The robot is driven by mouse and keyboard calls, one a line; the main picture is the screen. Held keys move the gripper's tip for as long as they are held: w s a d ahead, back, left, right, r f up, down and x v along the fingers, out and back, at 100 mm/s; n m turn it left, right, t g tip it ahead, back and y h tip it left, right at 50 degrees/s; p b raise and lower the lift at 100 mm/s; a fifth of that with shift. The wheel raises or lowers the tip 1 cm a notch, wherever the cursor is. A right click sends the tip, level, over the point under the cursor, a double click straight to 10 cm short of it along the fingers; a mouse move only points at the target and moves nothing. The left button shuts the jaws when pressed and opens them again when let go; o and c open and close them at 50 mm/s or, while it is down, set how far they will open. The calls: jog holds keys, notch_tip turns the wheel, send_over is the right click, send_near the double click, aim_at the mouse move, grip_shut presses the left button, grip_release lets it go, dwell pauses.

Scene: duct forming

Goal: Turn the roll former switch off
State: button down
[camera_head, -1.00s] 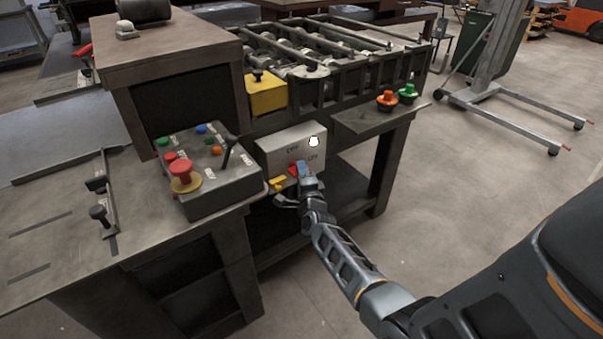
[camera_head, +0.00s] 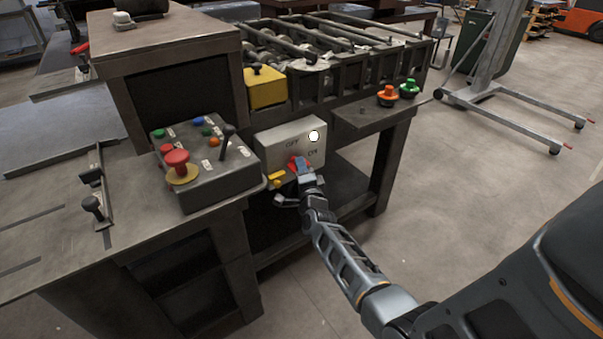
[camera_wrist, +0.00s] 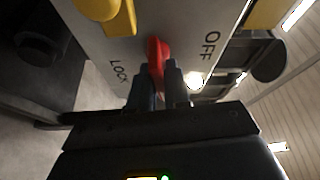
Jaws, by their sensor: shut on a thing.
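The roll former switch is a red handle (camera_head: 298,163) on a pale box (camera_head: 271,150) on the front of the roll former. The labels OFF and ON show on the box, above and to the right of the handle. In the wrist view the red handle (camera_wrist: 157,55) points between the labels LOCK and OFF. My gripper (camera_head: 303,173) reaches it from below. In the wrist view my gripper (camera_wrist: 160,82) is shut on the lower end of the handle, with a finger on each side. The fingertips partly hide the handle.
A yellow part (camera_head: 277,176) sits left of the handle. A control box (camera_head: 207,178) with buttons and a lever stands to the left. Orange (camera_head: 387,96) and green (camera_head: 408,88) buttons sit on a shelf at right.

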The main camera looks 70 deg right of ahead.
jog(key=n+t+b, duration=0.1)
jog(key=n+b, duration=0.2)
jog(key=b, duration=0.2)
jog(key=f+n+t+b, duration=0.1)
jog(key=n+b, duration=0.2)
jog(key=b, duration=0.1)
jog(key=shift+w+h+b, duration=0.1)
jog(key=shift+h+b, duration=0.25)
jog(key=shift+h, duration=0.05)
jog(key=n+b, duration=0.1)
jog(key=n+t+b, duration=0.1)
jog(key=n+b, duration=0.1)
jog(key=shift+r+t, duration=0.25)
jog(key=shift+t, duration=0.05)
jog(key=n+t, duration=0.1)
jog(key=n, duration=0.1)
jog(key=n+t+y, duration=0.1)
jog(key=n, duration=0.1)
jog(key=shift+r+n, duration=0.4)
jog(key=n+t+y+p, duration=0.1)
jog(key=n, duration=0.2)
jog(key=n+t+y, duration=0.1)
jog(key=n, duration=0.3)
jog(key=shift+t+y+p, duration=0.3)
jog(key=shift+y+p, duration=0.05)
jog(key=shift+y, duration=0.05)
